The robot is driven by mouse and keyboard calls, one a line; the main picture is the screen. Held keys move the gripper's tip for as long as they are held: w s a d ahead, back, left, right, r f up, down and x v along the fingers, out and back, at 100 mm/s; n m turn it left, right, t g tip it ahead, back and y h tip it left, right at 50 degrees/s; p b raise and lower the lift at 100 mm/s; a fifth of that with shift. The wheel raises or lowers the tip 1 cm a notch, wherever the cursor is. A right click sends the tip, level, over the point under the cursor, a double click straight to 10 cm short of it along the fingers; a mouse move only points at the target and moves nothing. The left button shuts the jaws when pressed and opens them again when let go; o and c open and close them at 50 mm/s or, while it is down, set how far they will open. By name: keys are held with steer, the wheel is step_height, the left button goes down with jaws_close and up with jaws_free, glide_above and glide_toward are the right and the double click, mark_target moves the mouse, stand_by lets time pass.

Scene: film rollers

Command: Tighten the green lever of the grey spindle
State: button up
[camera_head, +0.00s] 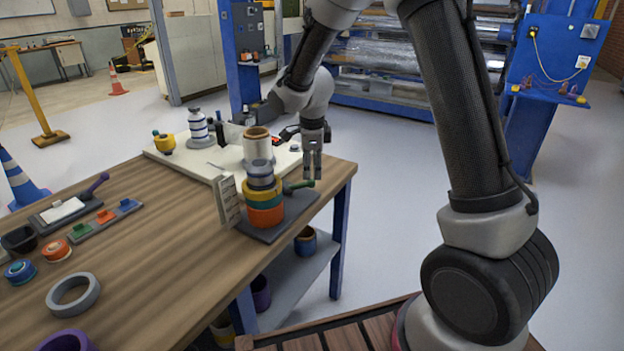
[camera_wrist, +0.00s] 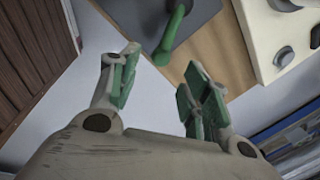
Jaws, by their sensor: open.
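The green lever (camera_head: 299,186) sticks out to the right of the grey spindle's base plate (camera_head: 272,233), near the table's right edge. A stack of orange, teal, yellow and blue-grey rolls (camera_head: 264,213) stands on that plate and hides the spindle post. My gripper (camera_head: 312,174) points down beside the lever's outer end. In the wrist view my gripper (camera_wrist: 160,75) is open with green pads. The lever (camera_wrist: 172,36) reaches down from the dark plate (camera_wrist: 138,14), its rounded end lying just ahead of the gap between the fingers. I cannot tell whether they touch.
A cream board (camera_head: 170,160) at the back holds a white roll (camera_head: 257,144) and a bottle-like stack (camera_head: 199,128). A pale notched block (camera_head: 227,201) stands left of the coloured rolls. Another plate with a purple lever (camera_head: 95,187) lies at the left. Right of the table is open floor.

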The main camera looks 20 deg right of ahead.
steer(key=r, duration=0.3)
steer(key=s+r, duration=0.1)
steer(key=shift+a+r, duration=0.1)
steer(key=shift+r, duration=0.3)
steer(key=s+d+r+n, duration=0.4)
steer(key=s+n, duration=0.3)
steer(key=s, duration=0.3)
steer(key=s+d+r+n+t, duration=0.1)
steer(key=s+d+r+n, duration=0.4)
steer(key=s, duration=0.6)
steer(key=s+d+r+n+t, duration=0.1)
steer(key=s+d+r+n, duration=0.4)
steer(key=s+n, duration=0.4)
steer(key=shift+s+d+y, duration=0.3)
steer(key=shift+s+d, duration=0.25)
steer(key=shift+s, duration=0.1)
